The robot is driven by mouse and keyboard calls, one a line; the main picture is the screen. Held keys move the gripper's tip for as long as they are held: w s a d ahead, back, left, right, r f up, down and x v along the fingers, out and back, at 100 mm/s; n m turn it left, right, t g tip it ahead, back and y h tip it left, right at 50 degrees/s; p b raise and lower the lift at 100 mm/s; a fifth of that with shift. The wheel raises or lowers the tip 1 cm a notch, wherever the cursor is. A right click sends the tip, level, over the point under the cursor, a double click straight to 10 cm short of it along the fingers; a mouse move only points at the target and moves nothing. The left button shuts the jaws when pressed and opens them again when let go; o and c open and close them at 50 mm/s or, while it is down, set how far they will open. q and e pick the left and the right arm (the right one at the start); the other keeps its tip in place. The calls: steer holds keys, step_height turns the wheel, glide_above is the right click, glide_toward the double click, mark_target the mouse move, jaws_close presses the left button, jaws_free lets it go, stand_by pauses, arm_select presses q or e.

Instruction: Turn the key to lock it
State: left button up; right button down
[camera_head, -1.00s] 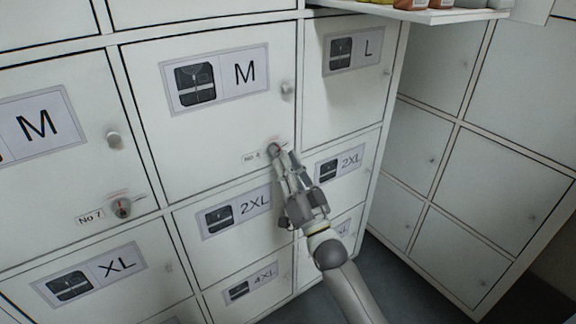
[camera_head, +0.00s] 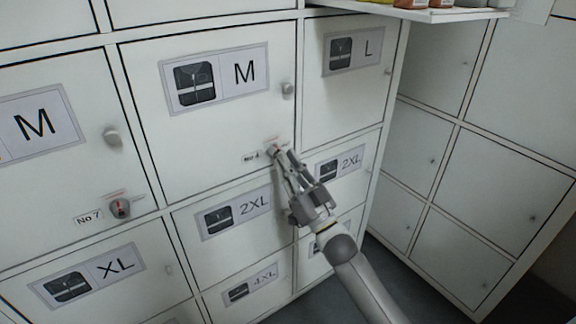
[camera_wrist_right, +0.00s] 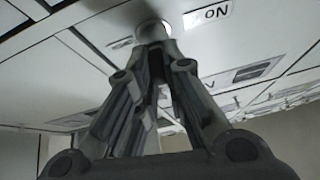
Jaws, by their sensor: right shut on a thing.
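The M locker door (camera_head: 215,125) in the middle is closed, with a round knob (camera_head: 288,89) near its right edge. Its key and lock (camera_head: 271,149) sit at the lower right of the door, beside a small number label. My right gripper (camera_head: 278,153) is at this lock, its fingers shut on the key, which they mostly hide. In the right wrist view the fingertips (camera_wrist_right: 153,42) meet at the round lock (camera_wrist_right: 153,27); the key itself cannot be made out there. My left gripper is not in view.
The No 7 locker at left has its own lock with a red mark (camera_head: 120,208). Closed lockers labelled 2XL, XL and L surround the door. A shelf (camera_head: 430,14) juts out at the top right. Grey floor is free at the lower right.

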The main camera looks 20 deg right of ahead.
steer(key=shift+w+d+r+n+g+y, duration=0.15)
steer(key=shift+n+y, duration=0.25)
steer(key=shift+n, duration=0.2)
steer(key=shift+s+r+n+g+y, duration=0.15)
steer(key=shift+n+y, duration=0.25)
steer(key=shift+n, duration=0.2)
steer(key=shift+w+n+y, duration=0.1)
steer(key=shift+n+y, duration=0.3)
steer(key=shift+n, duration=0.3)
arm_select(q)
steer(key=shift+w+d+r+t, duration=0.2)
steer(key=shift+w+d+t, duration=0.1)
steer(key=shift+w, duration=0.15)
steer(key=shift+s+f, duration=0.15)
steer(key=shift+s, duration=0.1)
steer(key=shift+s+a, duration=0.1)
